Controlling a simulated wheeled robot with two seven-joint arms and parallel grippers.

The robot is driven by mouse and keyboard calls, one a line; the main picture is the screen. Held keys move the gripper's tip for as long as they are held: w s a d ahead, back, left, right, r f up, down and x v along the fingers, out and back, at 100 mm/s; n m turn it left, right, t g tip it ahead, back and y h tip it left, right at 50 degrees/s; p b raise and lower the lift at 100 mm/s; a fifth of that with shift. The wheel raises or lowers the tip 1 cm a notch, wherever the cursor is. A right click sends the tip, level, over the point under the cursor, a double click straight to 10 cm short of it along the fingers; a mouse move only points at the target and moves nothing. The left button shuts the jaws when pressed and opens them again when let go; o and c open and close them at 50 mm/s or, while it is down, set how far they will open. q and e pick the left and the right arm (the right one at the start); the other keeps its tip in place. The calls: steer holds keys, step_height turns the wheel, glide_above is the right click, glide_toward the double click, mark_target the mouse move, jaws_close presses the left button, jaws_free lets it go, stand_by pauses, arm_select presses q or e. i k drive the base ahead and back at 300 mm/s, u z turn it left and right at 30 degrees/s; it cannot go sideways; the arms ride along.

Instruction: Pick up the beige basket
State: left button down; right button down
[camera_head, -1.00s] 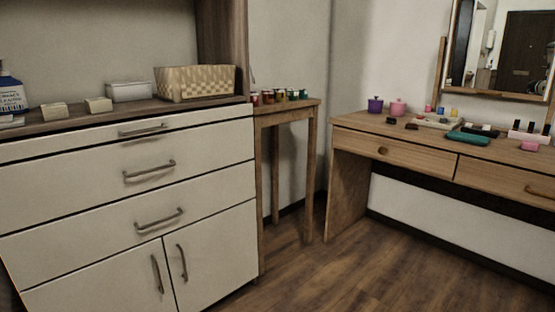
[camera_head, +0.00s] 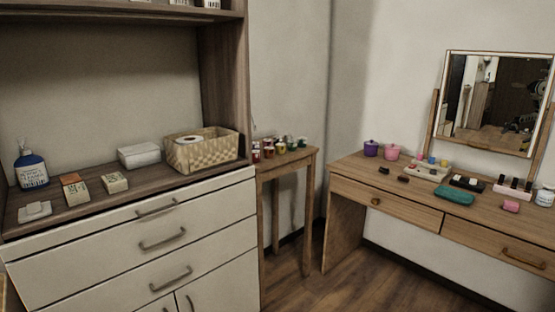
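The beige basket (camera_head: 207,155) is a rectangular, checker-woven basket. It stands upright at the right end of the wooden cabinet top, close to the side panel of the upper shelf. A white roll-like thing with a dark centre shows inside it. Neither of my grippers is in view, so their state does not show.
On the cabinet top (camera_head: 80,205) left of the basket are a white box (camera_head: 139,155), small boxes (camera_head: 114,182) and a blue bottle (camera_head: 31,168). A narrow table (camera_head: 290,163) with small jars and a dressing table (camera_head: 345,180) with a mirror (camera_head: 494,100) stand right. Floor shows between them.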

mark_target(220, 147)
steer(key=u, duration=0.45)
steer(key=i, duration=0.95)
steer(key=u, duration=0.65)
